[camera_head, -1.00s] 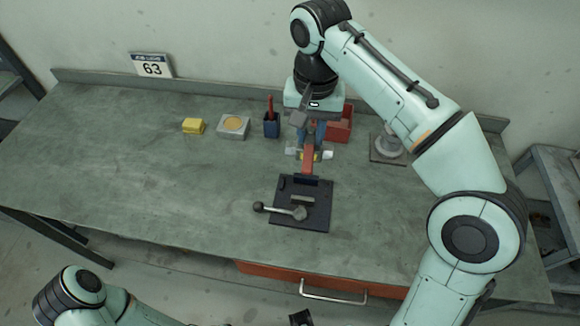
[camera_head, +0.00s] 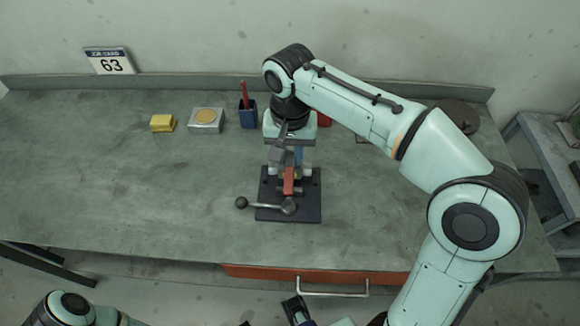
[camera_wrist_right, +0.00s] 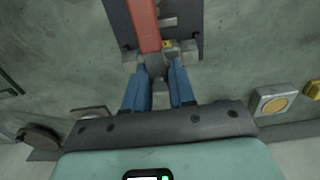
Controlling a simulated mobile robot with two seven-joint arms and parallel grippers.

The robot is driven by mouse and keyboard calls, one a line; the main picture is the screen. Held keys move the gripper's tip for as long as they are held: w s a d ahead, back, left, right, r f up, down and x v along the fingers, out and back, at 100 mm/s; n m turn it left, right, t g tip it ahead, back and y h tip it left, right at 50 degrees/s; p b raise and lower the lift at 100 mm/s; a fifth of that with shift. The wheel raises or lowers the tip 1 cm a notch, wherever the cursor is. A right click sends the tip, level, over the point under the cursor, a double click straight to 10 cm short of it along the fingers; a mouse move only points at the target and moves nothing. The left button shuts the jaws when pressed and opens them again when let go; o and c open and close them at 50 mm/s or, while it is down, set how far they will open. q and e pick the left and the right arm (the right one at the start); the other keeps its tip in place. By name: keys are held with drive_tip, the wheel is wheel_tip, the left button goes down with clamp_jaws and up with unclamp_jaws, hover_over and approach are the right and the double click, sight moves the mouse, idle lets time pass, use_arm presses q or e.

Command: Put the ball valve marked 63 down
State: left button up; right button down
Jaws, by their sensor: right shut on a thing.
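The ball valve (camera_head: 289,184) has a red lever and a metal body with a yellow tag. My right gripper (camera_wrist_right: 160,72) is shut on its body with blue fingers, and the red lever (camera_wrist_right: 143,25) points away from the gripper. In the head view the valve is over the back half of a dark fixture plate (camera_head: 309,213). I cannot tell whether it touches the plate. The gripper hides part of the valve.
A lever with a ball knob (camera_head: 241,203) sticks out left from the plate. A yellow block (camera_head: 162,123), a grey box with a tan disc (camera_head: 206,120) and a blue holder (camera_head: 247,115) stand behind, to the left. The bench's left side (camera_head: 90,185) is clear.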

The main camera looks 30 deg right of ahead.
drive_tip(key=shift+f+b, duration=0.5)
drive_tip(key=shift+f, duration=1.8)
drive_tip(key=c, duration=0.9)
unclamp_jaws()
drive_tip(key=shift+f, duration=0.1)
drive_tip(key=shift+c, duration=0.2)
wheel_tip(320, 180, up, 12)
drive_tip(key=p, duration=0.3)
